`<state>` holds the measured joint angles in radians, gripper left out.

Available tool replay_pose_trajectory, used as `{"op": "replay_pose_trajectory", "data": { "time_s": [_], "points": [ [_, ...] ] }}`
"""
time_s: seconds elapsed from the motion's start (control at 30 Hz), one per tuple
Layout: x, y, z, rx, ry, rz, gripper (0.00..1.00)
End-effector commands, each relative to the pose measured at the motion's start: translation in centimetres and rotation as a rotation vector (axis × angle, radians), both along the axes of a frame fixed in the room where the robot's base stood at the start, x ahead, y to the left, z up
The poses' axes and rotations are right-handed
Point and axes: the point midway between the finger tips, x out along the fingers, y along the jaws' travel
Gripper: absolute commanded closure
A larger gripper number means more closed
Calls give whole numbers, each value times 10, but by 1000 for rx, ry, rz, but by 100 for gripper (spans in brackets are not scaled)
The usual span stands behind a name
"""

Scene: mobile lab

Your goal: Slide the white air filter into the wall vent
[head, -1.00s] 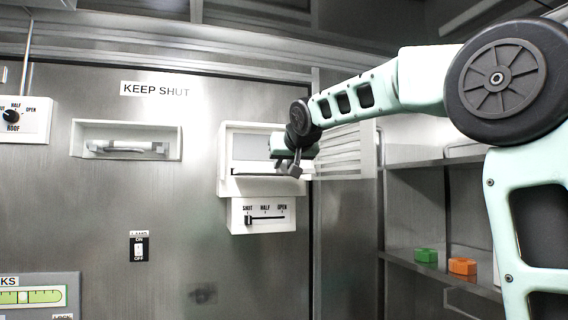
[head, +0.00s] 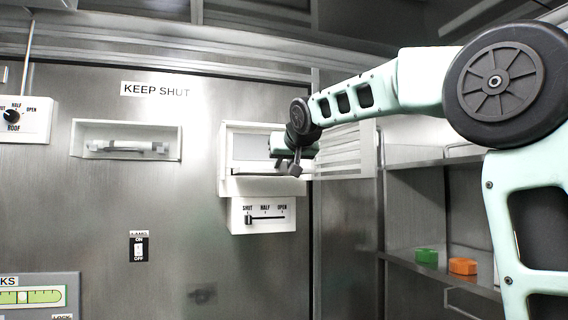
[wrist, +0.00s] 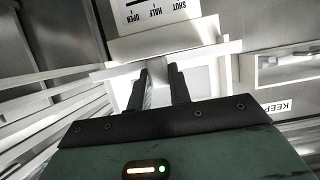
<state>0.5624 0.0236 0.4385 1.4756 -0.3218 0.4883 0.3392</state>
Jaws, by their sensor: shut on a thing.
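In the wrist view the fingers (wrist: 160,68) are shut on the white air filter (wrist: 212,52), which shows as a pale strip running across the vent front. The filter's outline merges with the white frame, so I cannot tell how deep it sits.
A slider panel (head: 263,216) marked SHUT, HALF, OPEN is just below the vent. A recessed handle (head: 127,146) is to the left.

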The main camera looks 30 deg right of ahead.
Motion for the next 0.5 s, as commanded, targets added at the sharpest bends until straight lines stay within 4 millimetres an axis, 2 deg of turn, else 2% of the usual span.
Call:
{"op": "replay_pose_trajectory", "data": {
  "time_s": [0.5],
  "points": [
    [8, -2, 1, 1, -2, 1, 100]
  ]
}}
